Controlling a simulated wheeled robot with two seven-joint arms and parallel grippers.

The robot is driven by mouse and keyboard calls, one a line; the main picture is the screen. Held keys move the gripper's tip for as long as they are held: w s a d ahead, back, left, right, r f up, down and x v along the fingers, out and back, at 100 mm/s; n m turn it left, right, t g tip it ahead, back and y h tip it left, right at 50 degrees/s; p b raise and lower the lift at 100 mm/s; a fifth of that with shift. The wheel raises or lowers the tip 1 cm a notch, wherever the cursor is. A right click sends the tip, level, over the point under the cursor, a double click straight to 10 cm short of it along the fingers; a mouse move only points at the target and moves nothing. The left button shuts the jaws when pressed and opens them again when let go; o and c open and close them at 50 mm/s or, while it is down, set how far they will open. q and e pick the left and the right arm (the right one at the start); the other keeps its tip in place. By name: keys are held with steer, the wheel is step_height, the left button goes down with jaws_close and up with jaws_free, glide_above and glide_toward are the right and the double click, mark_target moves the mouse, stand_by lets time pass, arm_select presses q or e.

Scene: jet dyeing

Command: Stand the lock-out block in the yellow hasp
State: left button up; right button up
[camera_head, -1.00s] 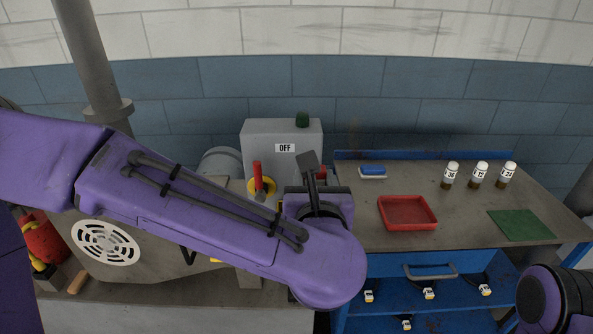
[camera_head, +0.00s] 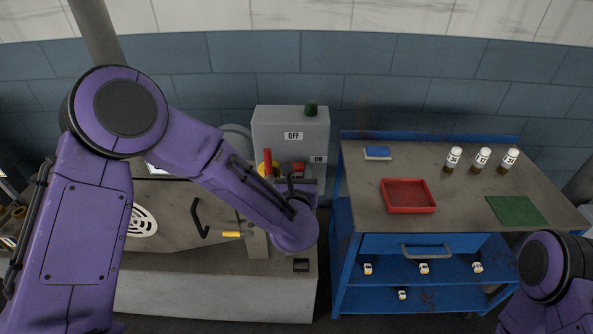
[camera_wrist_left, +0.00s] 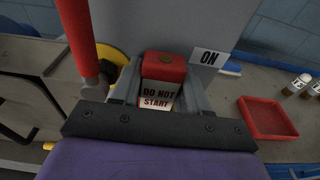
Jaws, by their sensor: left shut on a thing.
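The lock-out block is red with a white "DO NOT START" label (camera_wrist_left: 160,88). It sits between the fingers of my left gripper (camera_head: 294,180), which is shut on it. In the head view only a bit of its red top (camera_head: 298,166) shows past the gripper. The block is close in front of the grey control box, below and left of the "ON" label. A yellow rounded part (camera_wrist_left: 112,56), which looks like the hasp, is just left of the block, behind a red lever (camera_wrist_left: 78,35). I cannot tell whether they touch. My right gripper is out of view.
The grey control box (camera_head: 290,130) shows "OFF" and carries a green knob. A black handle (camera_head: 199,218) and a yellow grip (camera_head: 231,234) are on the machine front. At right, a blue workbench (camera_head: 345,240) holds a red tray (camera_head: 408,209), bottles and a green mat.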

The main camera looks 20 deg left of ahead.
arm_select(q)
steer(key=shift+w+f, duration=0.1)
steer(key=shift+f, duration=0.15)
steer(key=shift+f+b, duration=0.15)
steer(key=shift+b, duration=0.2)
steer(key=o, duration=1.1)
steer(key=shift+d+r+p, duration=0.1)
steer(key=shift+r+p, duration=0.3)
steer(key=shift+p, duration=0.1)
steer(key=b+v, duration=0.4)
steer(key=v, duration=0.8)
steer(key=shift+f, duration=0.2)
